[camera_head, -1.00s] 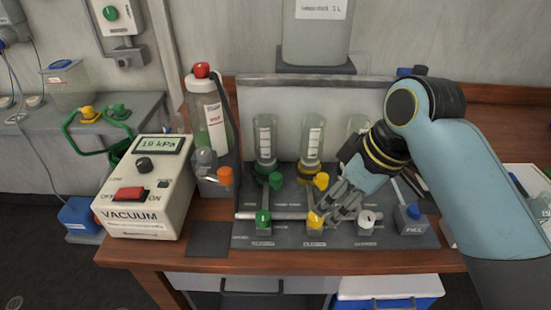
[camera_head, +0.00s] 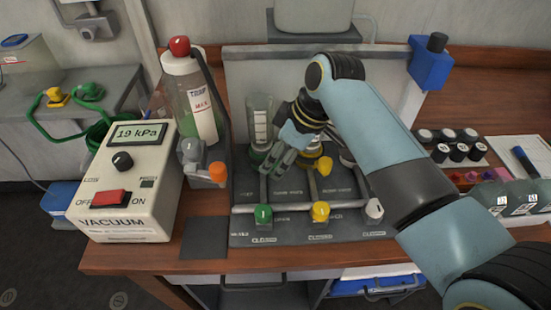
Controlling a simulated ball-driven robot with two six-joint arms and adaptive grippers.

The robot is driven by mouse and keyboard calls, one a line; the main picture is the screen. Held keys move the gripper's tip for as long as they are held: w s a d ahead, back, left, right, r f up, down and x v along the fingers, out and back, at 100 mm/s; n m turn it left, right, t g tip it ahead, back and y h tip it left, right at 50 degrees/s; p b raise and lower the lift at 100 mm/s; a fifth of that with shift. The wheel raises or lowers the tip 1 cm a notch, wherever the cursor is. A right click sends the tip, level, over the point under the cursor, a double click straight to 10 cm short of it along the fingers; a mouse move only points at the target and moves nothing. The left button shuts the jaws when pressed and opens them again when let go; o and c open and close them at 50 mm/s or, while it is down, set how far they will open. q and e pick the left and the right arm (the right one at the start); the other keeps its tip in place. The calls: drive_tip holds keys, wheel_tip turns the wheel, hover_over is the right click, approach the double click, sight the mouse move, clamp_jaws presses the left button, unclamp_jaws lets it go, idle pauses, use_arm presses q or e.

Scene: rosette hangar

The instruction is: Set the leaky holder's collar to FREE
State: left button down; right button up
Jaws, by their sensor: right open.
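A grey manifold board (camera_head: 290,193) on the bench carries upright clear holders in a row. The left holder (camera_head: 260,112) is partly visible; the middle and right ones are mostly hidden behind my right arm. A yellow lever collar (camera_head: 325,166) shows at the middle holder's base. My right gripper (camera_head: 274,166) is open, fingers pointing down at the left holder's base, where its green collar is largely hidden. I cannot tell whether the fingers touch it. Green (camera_head: 263,214), yellow (camera_head: 320,211) and white (camera_head: 374,209) knobs line the front. Which holder leaks is not visible.
The vacuum box (camera_head: 130,180) reads 19 kPa, its red switch (camera_head: 111,199) in front. A red-capped trap bottle (camera_head: 192,100) stands between box and board. A blue box (camera_head: 430,65) and several dark-capped vials (camera_head: 458,152) are at the right.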

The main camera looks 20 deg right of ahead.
drive_tip(key=shift+x, duration=0.85)
drive_tip(key=shift+c, duration=1.7)
drive_tip(key=c, duration=0.7)
use_arm(q)
drive_tip(key=shift+w, duration=0.4)
use_arm(e)
clamp_jaws()
use_arm(q)
drive_tip(key=shift+w, duration=0.1)
